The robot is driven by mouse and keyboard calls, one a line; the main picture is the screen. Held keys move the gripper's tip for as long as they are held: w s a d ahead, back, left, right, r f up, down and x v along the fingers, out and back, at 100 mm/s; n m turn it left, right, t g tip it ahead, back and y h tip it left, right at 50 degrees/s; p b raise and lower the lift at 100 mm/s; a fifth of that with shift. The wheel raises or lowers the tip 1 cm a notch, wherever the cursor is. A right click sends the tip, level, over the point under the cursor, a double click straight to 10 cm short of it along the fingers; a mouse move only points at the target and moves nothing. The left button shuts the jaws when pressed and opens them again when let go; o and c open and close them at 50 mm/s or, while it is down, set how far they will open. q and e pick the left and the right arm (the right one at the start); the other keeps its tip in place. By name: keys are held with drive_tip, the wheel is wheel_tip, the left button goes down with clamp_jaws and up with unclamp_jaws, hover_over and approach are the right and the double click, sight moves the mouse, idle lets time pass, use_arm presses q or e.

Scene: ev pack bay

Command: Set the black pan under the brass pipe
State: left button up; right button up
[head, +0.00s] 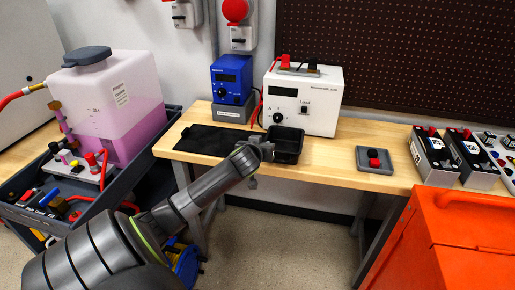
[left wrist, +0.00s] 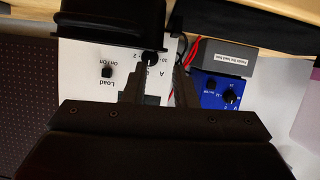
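The black pan (head: 289,146) is on the wooden bench near its front edge, in front of the white load unit. It also shows dark and close at the top of the left wrist view (left wrist: 112,24). My left gripper (head: 266,149) is at the pan's left side. In the left wrist view its two fingers (left wrist: 164,75) stand apart with a gap between them, close to the pan's side; whether they touch it is unclear. My right gripper is not in view.
The blue unit (head: 231,78) and white load unit (head: 303,98) stand behind on the bench. A black mat (head: 205,140) lies left of the pan, and a grey tray (head: 375,160) sits right. The dark cart (head: 150,142) holds the tank, cables and tools. An orange cabinet (head: 440,245) stands front right.

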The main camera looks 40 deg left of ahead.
use_arm(q)
drive_tip(key=shift+v, duration=2.45)
drive_tip(key=s+f+m+g+h, duration=0.15)
drive_tip(key=s+f, duration=0.35)
drive_tip(key=f, duration=0.7)
drive_tip(key=s+d+f+m+g, duration=0.1)
drive_tip(key=s+f+g, duration=0.3)
drive_tip(key=f, duration=0.9)
drive_tip(key=s+f+m+g+h, duration=0.1)
drive_tip(key=s+f, duration=0.5)
drive_tip(key=f, duration=0.6)
drive_tip(key=s+d+f+m+g+h, duration=0.1)
drive_tip(key=s+d+f, duration=0.5)
drive_tip(key=s, duration=0.4)
drive_tip(key=s+d+f+g+h, duration=0.1)
drive_tip(key=s+d+f, duration=0.5)
drive_tip(key=s, duration=0.5)
drive_tip(key=s+d+f+m+g+h, duration=0.1)
drive_tip(key=s+d+f+g, duration=0.1)
drive_tip(key=s+d+f, duration=0.4)
drive_tip(key=s+f, duration=0.1)
drive_tip(key=s, duration=0.3)
drive_tip(key=shift+s+m, duration=0.25)
drive_tip(key=shift+m, duration=0.1)
drive_tip(key=shift+d+f, duration=0.1)
